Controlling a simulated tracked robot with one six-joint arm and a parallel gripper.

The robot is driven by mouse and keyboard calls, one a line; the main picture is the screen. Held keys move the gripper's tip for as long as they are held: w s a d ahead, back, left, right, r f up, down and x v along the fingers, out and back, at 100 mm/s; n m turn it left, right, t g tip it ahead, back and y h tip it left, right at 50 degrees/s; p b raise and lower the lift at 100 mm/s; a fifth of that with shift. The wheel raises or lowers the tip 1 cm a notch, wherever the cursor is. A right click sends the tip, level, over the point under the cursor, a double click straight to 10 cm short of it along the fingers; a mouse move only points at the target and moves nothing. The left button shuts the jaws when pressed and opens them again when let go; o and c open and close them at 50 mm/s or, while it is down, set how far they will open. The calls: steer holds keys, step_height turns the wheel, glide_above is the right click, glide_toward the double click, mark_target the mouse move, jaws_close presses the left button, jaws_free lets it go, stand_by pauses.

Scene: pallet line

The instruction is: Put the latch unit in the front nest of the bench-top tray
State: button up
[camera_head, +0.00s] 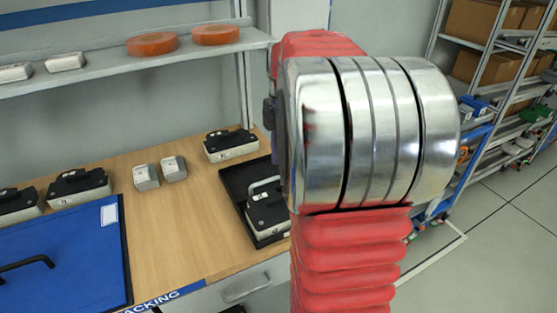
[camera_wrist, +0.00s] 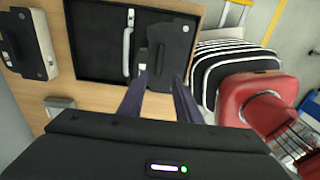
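A black-topped latch unit with a pale body (camera_head: 266,208) is at the black bench-top tray (camera_head: 231,182), at its near part in the head view. A pale handle bar lies beside the unit. In the wrist view the tray (camera_wrist: 92,72) shows bare black floor left of the bar (camera_wrist: 128,42), and the unit (camera_wrist: 172,42) is right of it. My gripper (camera_wrist: 160,77) has its two fingers apart at the lower end of the unit. I cannot tell whether they touch or hold it. The head view hides my gripper behind my arm.
Another black and pale unit (camera_head: 231,145) stands behind the tray, and two small pale blocks (camera_head: 160,173) lie to its left. A blue panel (camera_head: 65,255) covers the bench's left front, with more units behind it. A shelf (camera_head: 130,64) runs above. Bare wood lies between.

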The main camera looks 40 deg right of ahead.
steer(key=shift+a, duration=0.1)
steer(key=s+a+r+m+t+h, duration=0.1)
steer(key=a+r+m, duration=0.15)
steer(key=a, duration=0.45)
steer(key=s+a+r+m+t, duration=0.1)
steer(key=a+m, duration=0.3)
steer(key=a, duration=0.4)
steer(key=s+a+f+m+t, duration=0.3)
steer(key=s+a+m, duration=0.5)
steer(key=a, duration=0.5)
steer(key=shift+s+y, duration=0.15)
steer(key=shift+y, duration=0.15)
steer(key=shift+s, duration=0.1)
